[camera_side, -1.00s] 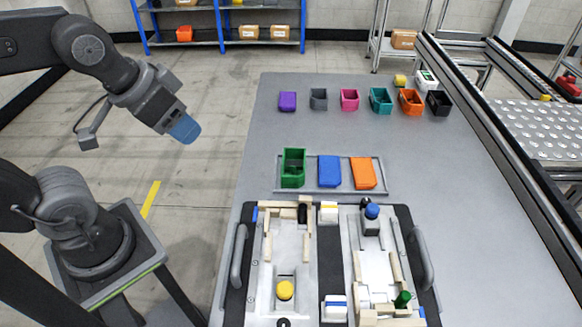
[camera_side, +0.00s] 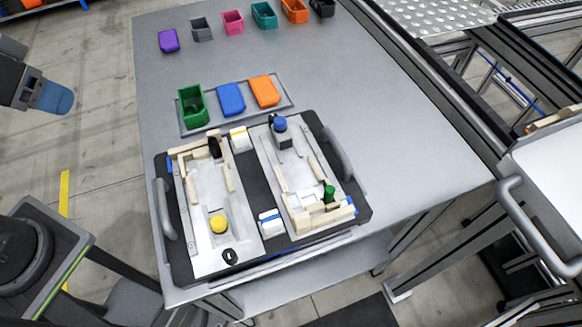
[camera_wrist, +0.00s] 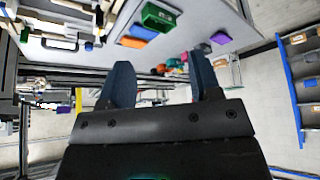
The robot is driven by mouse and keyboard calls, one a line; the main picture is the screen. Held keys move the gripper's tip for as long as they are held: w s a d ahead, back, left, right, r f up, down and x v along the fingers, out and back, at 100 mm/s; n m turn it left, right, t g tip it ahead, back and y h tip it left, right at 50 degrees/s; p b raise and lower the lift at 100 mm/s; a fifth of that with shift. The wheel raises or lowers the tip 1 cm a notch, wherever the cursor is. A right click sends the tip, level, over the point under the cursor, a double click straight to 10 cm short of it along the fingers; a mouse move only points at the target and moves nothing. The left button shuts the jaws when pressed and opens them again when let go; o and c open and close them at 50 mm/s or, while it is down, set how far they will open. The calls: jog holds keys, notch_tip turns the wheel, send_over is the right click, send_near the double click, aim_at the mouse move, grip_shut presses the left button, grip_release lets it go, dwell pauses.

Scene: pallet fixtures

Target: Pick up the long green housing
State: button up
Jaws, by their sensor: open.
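The long green housing (camera_side: 191,105) is an open-topped green box standing upright at the left end of a shallow grey tray (camera_side: 205,127). A blue part (camera_side: 231,99) and an orange part (camera_side: 264,91) lie beside it. In the wrist view the green housing (camera_wrist: 158,17) shows near the top edge, beyond the fingers. My gripper (camera_side: 56,98) is off the table's left side, well apart from the housing. In the wrist view my gripper (camera_wrist: 160,62) has two blue fingers spread apart with nothing between them.
A dark pallet fixture (camera_side: 262,205) with two light plates, wooden blocks and side handles stands in front of the tray. A purple bin (camera_side: 168,40) and several other coloured bins line the table's back. The grey table (camera_side: 340,85) is clear right of the tray.

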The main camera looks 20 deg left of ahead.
jog(key=shift+o, duration=0.5)
jog(key=n+g+y, duration=0.2)
jog(key=n+y, duration=0.1)
jog(key=n, duration=0.6)
send_over(192, 101)
jog(key=s+d, duration=0.3)
jog(key=d, duration=0.1)
jog(key=f, duration=1.7)
jog(key=shift+a+f, duration=0.2)
jog(key=shift+f, duration=0.15)
jog(key=shift+s+x, duration=0.15)
jog(key=shift+x, duration=1.1)
jog(key=shift+s+x, duration=0.2)
jog(key=shift+x, duration=1.1)
jog(key=shift+f, duration=0.1)
jog(key=c, duration=0.6)
